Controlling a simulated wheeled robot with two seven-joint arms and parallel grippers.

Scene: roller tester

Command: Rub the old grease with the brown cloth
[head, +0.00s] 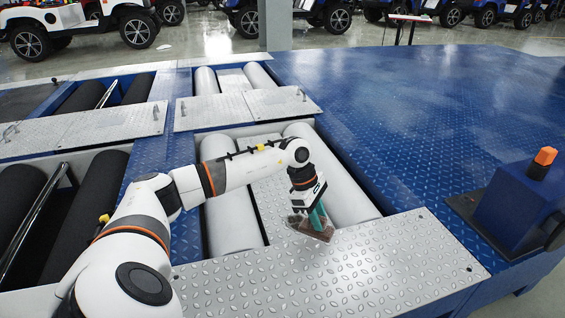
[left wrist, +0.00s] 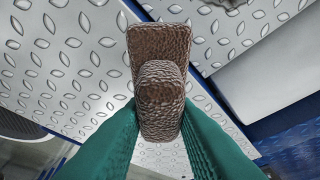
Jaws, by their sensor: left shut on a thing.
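The brown cloth (head: 311,230) is in my left gripper (head: 316,217), over the far edge of the front metal tread plate. In the left wrist view the cloth (left wrist: 160,85) is a textured brown pad with a raised block, and the teal fingers (left wrist: 160,130) are shut on its sides. I cannot tell whether the cloth touches the plate. No grease shows clearly in either view; any under the cloth is hidden. My right gripper is not in view.
The front tread plate (head: 350,270) is otherwise bare. Light rollers (head: 343,185) lie just behind it. A blue box with an orange knob (head: 518,195) stands at the right. Blue tread flooring (head: 420,110) is clear, and toy-like cars are parked at the back.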

